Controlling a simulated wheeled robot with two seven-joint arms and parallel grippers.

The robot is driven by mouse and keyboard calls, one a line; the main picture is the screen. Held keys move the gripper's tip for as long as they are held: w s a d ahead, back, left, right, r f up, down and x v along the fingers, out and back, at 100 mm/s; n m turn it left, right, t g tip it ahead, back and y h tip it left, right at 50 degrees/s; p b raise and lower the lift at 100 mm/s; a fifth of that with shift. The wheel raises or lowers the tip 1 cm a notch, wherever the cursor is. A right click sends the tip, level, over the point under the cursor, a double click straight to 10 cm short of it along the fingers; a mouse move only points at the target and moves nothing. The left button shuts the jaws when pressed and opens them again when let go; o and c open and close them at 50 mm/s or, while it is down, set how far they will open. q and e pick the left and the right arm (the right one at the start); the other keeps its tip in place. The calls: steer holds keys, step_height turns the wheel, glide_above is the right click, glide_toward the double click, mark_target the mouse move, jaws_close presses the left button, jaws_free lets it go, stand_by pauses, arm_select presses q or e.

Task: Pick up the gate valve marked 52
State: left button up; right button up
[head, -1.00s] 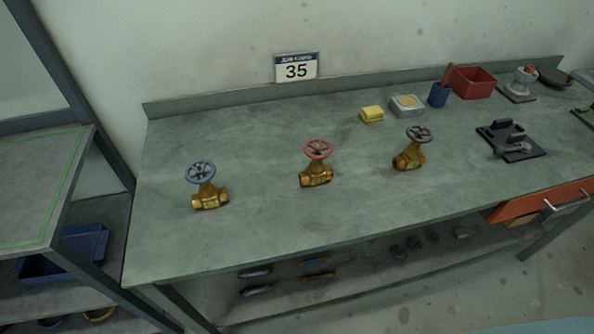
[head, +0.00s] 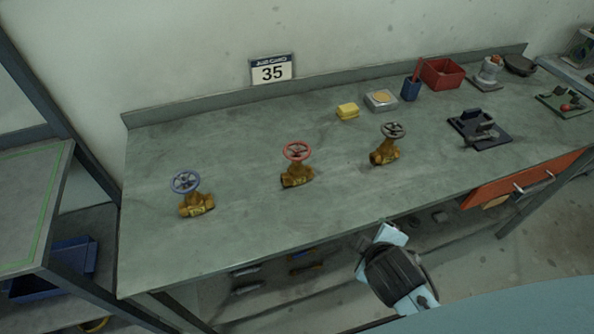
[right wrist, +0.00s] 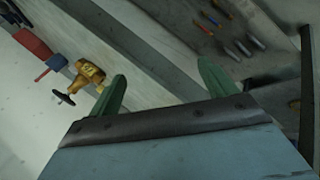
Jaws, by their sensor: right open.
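Three brass gate valves stand on the grey bench. One has a blue handwheel (head: 195,204) at the left, one a red handwheel (head: 297,175) in the middle, and one a dark handwheel (head: 385,154) at the right. I cannot read a number on any of them. In the right wrist view, the dark-wheeled valve (right wrist: 90,71) appears left of my right gripper (right wrist: 162,70). That gripper's two green fingers are spread with nothing between them. In the head view, my right arm is in front of the bench, below its front edge. My left gripper is not visible.
The bench (head: 240,235) has clear room around the valves. Behind them are a yellow block (head: 347,111), grey box (head: 381,100), blue cup (head: 411,88) and red bin (head: 442,73). An orange drawer (head: 520,180) sticks out front right.

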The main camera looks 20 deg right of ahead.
steer(key=w+r+n+t, duration=0.2)
steer(key=n, duration=0.1)
steer(key=w+a+r+n+t+h, duration=0.1)
steer(key=w+r+n+t, duration=0.1)
steer(key=w+n, duration=0.1)
steer(key=w+r+n+t+h, duration=0.1)
steer(key=w+r+n+t, duration=0.1)
steer(key=n, duration=0.3)
steer(key=shift+w+a+r, duration=0.15)
steer(key=shift+w+r, duration=0.1)
steer(key=shift+w, duration=0.1)
steer(key=w+a+r+n+t+y, duration=0.2)
steer(key=w+a+n+t, duration=0.15)
steer(key=n, duration=0.35)
steer(key=n+t+y, duration=0.2)
steer(key=n+y, duration=0.1)
steer(key=n, duration=0.6)
glide_toward(293, 141)
steer(key=shift+g, duration=0.25)
steer(key=w, duration=0.9)
steer(key=shift+w+d+f+p, duration=0.1)
steer(key=shift+w+d+p, duration=0.05)
steer(key=shift+p, duration=0.2)
jaws_close()
